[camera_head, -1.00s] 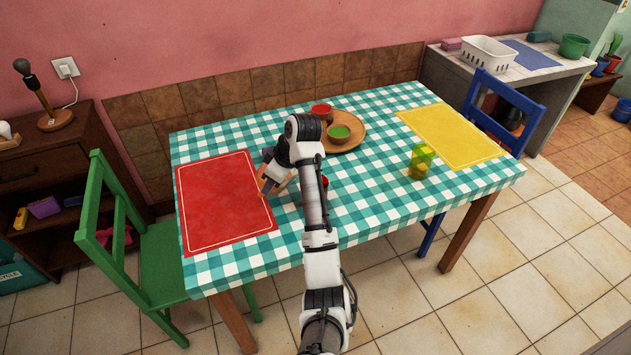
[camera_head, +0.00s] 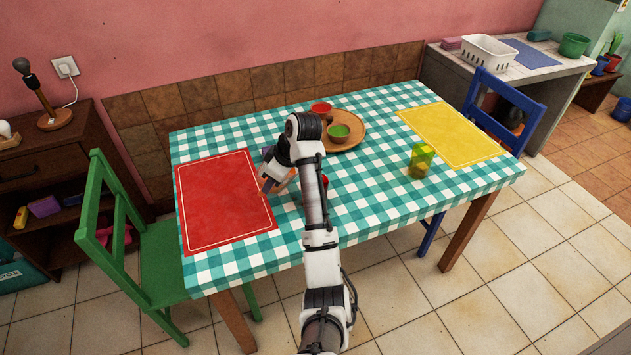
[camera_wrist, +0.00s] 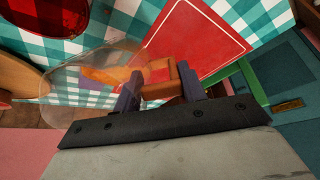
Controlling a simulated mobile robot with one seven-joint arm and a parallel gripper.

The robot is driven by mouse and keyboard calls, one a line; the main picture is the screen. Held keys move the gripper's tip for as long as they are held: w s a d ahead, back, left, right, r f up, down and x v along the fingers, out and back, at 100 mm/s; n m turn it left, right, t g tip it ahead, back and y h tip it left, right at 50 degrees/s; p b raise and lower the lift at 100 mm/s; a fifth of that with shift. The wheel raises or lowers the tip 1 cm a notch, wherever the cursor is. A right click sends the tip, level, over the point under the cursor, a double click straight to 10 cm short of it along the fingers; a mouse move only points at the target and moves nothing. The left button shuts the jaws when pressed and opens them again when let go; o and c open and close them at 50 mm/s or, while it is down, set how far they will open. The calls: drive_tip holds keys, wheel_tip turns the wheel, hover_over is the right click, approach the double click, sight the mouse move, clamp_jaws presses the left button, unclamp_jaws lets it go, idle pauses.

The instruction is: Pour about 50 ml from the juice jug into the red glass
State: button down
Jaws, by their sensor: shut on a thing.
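My gripper (camera_wrist: 158,88) is shut on the orange handle of the clear juice jug (camera_wrist: 75,65), with orange juice inside. In the head view, my arm covers most of the jug (camera_head: 291,175), near the right edge of the red placemat. The jug's exact tilt is hard to tell. The red glass (camera_head: 325,181) stands on the checked cloth just right of the jug, partly hidden behind my arm. In the wrist view, a large red shape (camera_wrist: 45,15) at the top left appears to be the red glass, apart from my fingers.
A yellow-green glass (camera_head: 421,161) stands to the right. The red placemat (camera_head: 222,200) is bare. A green chair (camera_head: 120,230) stands at left.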

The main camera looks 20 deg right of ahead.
sight(261, 179)
idle(0.7)
drive_tip(key=w+a+g+h+p, duration=0.1)
drive_tip(key=w+a+f+g+h+p, duration=0.1)
drive_tip(key=shift+f+p, duration=0.1)
drive_tip(key=shift+p, duration=0.2)
drive_tip(key=shift+w+a+f+g+h, duration=0.1)
drive_tip(key=shift+w+a+g+h, duration=0.25)
drive_tip(key=shift+h, duration=0.25)
drive_tip(key=shift+w+a+f+g+h, duration=0.15)
drive_tip(key=shift+f+g+h, duration=0.15)
drive_tip(key=shift+g+h, duration=0.15)
drive_tip(key=shift+w+a+f+g+h, duration=0.15)
drive_tip(key=shift+w+a+g+h, duration=0.05)
drive_tip(key=shift+g+h, duration=0.2)
